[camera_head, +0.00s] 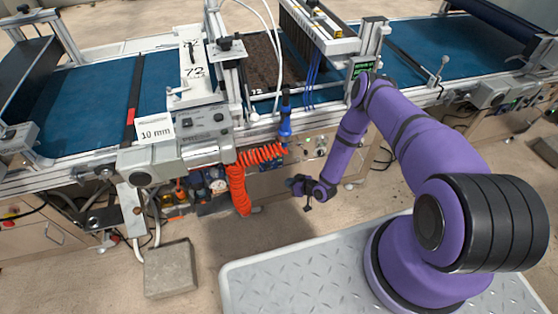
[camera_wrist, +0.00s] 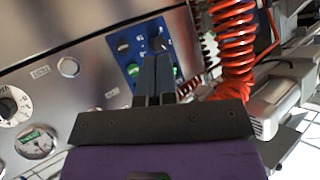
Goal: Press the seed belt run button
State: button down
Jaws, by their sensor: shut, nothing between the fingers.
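A small blue control panel (camera_wrist: 140,57) is on the metal front of the machine in the wrist view. It bears dark knobs (camera_wrist: 123,45) and a green button (camera_wrist: 133,69); another green spot shows just right of my fingers. The panel's labels are too small to read, so I cannot tell which control is the seed belt run button. My gripper (camera_wrist: 155,60) is shut and empty, its fingers covering part of the panel; contact cannot be told. In the head view my gripper (camera_head: 291,183) is low in front of the machine, right of the orange coiled hose.
The orange coiled hose (camera_wrist: 233,45) hangs close to the right of the panel; it also shows in the head view (camera_head: 238,185). A gauge (camera_wrist: 36,142) and a white dial (camera_wrist: 14,105) are at left. A grey block (camera_head: 170,268) stands on the floor.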

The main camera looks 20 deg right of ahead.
aim_at(280, 160)
jog(key=w, duration=0.8)
jog(key=shift+w, duration=0.4)
jog(key=shift+w, duration=0.2)
dwell(1.8)
jog(key=shift+w, duration=0.2)
